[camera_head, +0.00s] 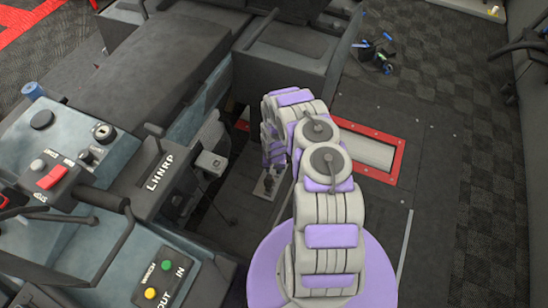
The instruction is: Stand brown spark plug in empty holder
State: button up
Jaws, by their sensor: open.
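My purple and grey arm reaches up from the bottom of the head view and folds over to the left. My gripper (274,168) is at its far end, pointing down, small and partly hidden by my own arm links. It is open. Just below it, a small light plate (266,188) with dark upright pieces lies on the dark floor. It may be the holder, but I cannot tell which place in it is empty. I cannot make out the brown spark plug. I cannot tell whether the gripper touches anything.
A grey control console (70,150) with buttons and a lever fills the left. A large dark machine body (170,65) stands at the upper left. A red-framed roller (368,152) is set in the floor right of my arm. The floor at far right is mostly clear.

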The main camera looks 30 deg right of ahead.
notch_tip(320, 180, up, 9)
jog(key=p, duration=0.4)
jog(key=shift+s+r, duration=0.1)
